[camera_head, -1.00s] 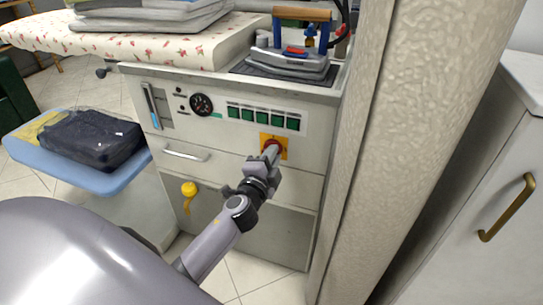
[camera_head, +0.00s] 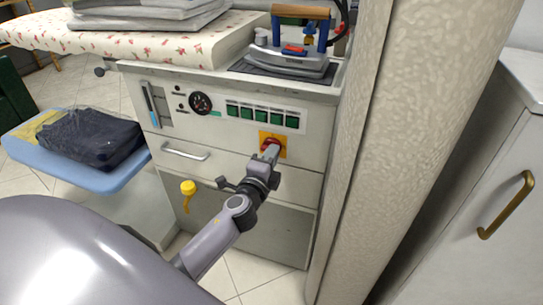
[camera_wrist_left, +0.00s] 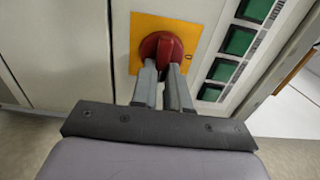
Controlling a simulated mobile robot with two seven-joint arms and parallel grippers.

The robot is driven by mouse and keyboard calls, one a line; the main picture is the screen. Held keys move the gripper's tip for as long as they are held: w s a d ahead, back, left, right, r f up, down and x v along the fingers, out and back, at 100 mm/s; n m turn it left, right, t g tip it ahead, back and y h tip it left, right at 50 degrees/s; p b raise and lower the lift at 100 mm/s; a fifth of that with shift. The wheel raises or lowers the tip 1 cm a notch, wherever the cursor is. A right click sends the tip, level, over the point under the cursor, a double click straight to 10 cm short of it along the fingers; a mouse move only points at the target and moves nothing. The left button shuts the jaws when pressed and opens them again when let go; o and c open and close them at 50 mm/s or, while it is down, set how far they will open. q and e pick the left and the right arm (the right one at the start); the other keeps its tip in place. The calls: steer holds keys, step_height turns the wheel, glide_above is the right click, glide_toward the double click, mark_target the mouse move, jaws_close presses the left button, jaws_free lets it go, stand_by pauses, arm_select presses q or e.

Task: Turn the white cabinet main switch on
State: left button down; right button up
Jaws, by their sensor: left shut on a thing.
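The white cabinet (camera_head: 215,125) stands in front of me with a control panel across its upper front. Its main switch is a red rotary knob (camera_head: 272,146) on a yellow plate (camera_head: 264,137), below the row of green buttons. My left gripper (camera_head: 271,153) reaches up to the knob and is shut on it. In the left wrist view, the two fingers (camera_wrist_left: 165,85) touch the red knob (camera_wrist_left: 167,46), one on each side of its grip. The fingers partly hide the knob's lower part. My right gripper is in neither view.
Several green buttons (camera_head: 262,116) and a dial gauge (camera_head: 200,103) are on the panel. A yellow knob (camera_head: 188,188) and a drawer handle (camera_head: 186,152) lie left of my arm. An iron (camera_head: 290,60) rests on top. A textured column (camera_head: 375,130) stands close on the right.

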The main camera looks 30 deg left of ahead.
arm_select(q)
steer(key=c, duration=1.1)
jaws_free()
steer(key=v, duration=0.7)
steer(key=shift+s, duration=0.1)
steer(key=shift+f, duration=0.1)
